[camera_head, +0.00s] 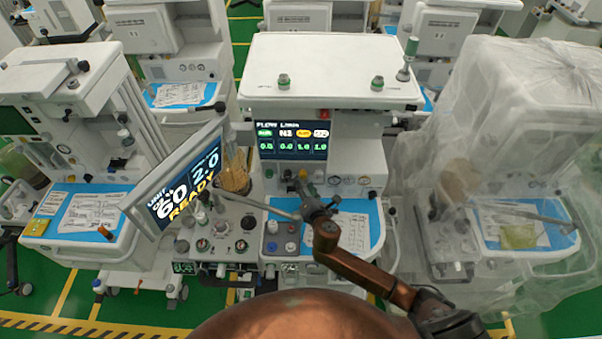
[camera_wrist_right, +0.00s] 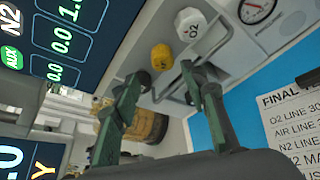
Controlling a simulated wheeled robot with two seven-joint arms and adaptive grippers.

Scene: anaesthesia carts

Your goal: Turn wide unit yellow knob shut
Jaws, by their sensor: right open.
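The wide unit (camera_head: 330,70) stands in the middle of the head view, with a broad white top and a dark flow screen (camera_head: 292,140). In the right wrist view, the yellow knob (camera_wrist_right: 162,57) sits on the pale panel, beside a white O2 knob (camera_wrist_right: 192,22). My right gripper (camera_head: 300,181) is in front of the panel below the flow screen. Its open fingers (camera_wrist_right: 163,73) point toward the yellow knob, with nothing visible held between them. I cannot tell whether a fingertip touches the knob. In the head view the gripper largely hides the knob area. My left gripper is not in view.
A tilted monitor (camera_head: 178,178) stands left of the gripper, with an amber bellows (camera_head: 234,172) behind its edge. A gauge (camera_wrist_right: 257,10) and a bent metal rail lie close to the knobs. A sheet-covered cart (camera_head: 525,110) stands at the right.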

